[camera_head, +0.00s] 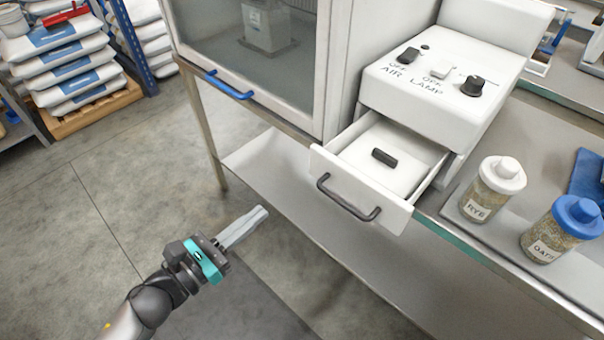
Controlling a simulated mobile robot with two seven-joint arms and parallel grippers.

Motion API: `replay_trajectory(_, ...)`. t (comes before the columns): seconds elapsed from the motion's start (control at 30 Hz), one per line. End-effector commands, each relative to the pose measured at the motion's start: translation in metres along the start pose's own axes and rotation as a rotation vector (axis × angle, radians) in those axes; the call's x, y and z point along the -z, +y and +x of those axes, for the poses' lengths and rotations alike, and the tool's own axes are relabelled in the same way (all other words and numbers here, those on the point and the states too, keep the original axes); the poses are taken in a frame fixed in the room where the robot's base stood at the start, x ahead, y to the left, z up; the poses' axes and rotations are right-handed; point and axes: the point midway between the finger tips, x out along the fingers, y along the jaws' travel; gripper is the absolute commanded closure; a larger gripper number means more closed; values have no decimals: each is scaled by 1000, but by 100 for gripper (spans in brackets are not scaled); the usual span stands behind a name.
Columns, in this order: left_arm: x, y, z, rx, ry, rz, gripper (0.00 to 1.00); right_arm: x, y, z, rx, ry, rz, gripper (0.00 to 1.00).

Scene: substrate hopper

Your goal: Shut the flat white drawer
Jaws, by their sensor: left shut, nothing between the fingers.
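The flat white drawer (363,196) stands pulled out from under the white control box (440,82). Its front has a dark bar handle (346,200) and faces down and to the left. A small black block (384,157) lies inside the drawer. My left gripper (262,212) is shut and empty, to the left of the drawer front and apart from it. Its fingers point up and to the right, towards the handle side. My right gripper is not in view.
A glass-fronted cabinet (335,60) with a blue handle (228,86) stands left of the box. Jars labelled RYE (490,190) and OATS (557,232) stand on the bench right of the drawer. A lower shelf (300,200) runs under the bench. Floor around my left gripper is clear.

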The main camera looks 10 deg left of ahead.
Motion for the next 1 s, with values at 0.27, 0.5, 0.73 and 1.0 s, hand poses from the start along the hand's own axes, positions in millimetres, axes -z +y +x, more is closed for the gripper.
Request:
replay_trajectory(0.27,-4,-1,23,7,-8,22,100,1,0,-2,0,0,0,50)
replay_trajectory(0.5,-4,-1,60,5,-7,19,100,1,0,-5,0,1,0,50)
replay_trajectory(0.73,-4,-1,95,5,-7,18,100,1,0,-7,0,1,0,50)
replay_trajectory(1.0,-3,-1,129,4,-5,15,100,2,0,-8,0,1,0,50)
